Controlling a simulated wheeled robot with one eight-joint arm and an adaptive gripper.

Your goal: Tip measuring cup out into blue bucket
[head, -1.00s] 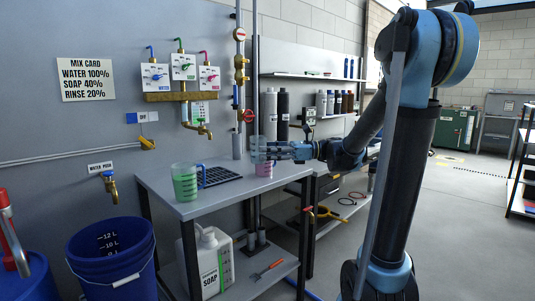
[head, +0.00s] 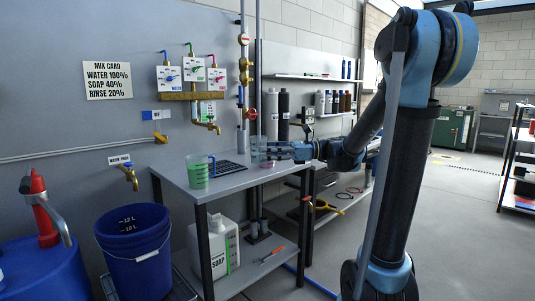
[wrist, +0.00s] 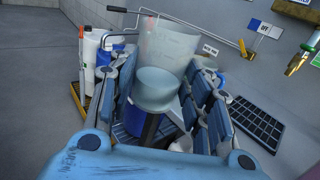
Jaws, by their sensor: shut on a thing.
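My gripper (head: 265,149) is shut on a clear cup at the right end of the table. In the wrist view the clear cup (wrist: 168,45) stands between the blue fingers, with its see-through wall rising above them. A pink patch shows just below my gripper in the head view; I cannot tell whether it is in the cup. A measuring cup with green contents and a blue handle (head: 197,173) stands upright on the table, apart from my gripper.
The grey table (head: 225,183) carries a dark grid mat (head: 229,168). A blue drum (head: 45,280) with a red-topped pump is left of the bucket. Wall taps (head: 128,172) hang above the bucket. A soap jug (head: 219,245) stands on the lower shelf. Open floor lies right.

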